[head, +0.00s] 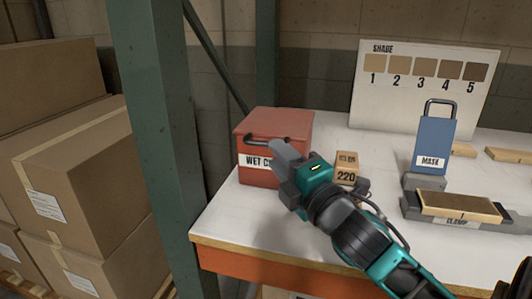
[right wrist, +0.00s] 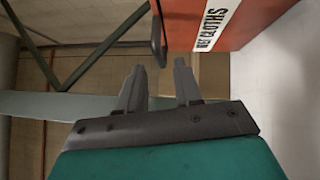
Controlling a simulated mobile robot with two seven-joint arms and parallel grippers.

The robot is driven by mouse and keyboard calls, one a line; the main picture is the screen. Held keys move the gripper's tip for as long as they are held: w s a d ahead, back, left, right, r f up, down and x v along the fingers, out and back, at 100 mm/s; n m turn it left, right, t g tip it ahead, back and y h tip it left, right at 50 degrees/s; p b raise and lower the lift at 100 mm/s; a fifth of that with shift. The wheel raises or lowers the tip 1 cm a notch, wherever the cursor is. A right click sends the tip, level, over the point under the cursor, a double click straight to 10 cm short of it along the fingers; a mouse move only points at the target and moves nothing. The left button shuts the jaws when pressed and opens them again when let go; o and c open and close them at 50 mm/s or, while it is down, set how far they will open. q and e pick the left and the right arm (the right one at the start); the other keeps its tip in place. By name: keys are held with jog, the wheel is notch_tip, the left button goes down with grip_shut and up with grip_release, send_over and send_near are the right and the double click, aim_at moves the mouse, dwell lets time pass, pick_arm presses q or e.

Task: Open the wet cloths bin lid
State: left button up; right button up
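The wet cloths bin (head: 262,172) is a red box at the table's left end, its lid (head: 275,121) lying shut on top. A dark bar handle (head: 258,139) runs along the lid's front; it also shows in the right wrist view (right wrist: 158,38). My right gripper (head: 279,148) is in front of the bin, covering part of its label and front. In the right wrist view its two fingers (right wrist: 158,72) stand apart with nothing between them, and the handle is just beyond their tips. Whether a finger touches the handle I cannot tell. My left gripper is not in view.
A small block marked 220 (head: 346,168) stands right of my gripper. A blue mask holder (head: 435,143) and a clamp holding a board (head: 460,208) are further right. A shade board (head: 425,90) stands behind. A green post (head: 156,130) rises left of the bin.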

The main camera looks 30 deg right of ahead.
jog(key=shift+w+d+r, duration=0.1)
jog(key=shift+w+r, duration=0.1)
jog(key=shift+w, duration=1.2)
jog(key=shift+w+d+r, duration=0.1)
jog(key=shift+w+r, duration=0.1)
jog(key=shift+w, duration=1.2)
grip_shut()
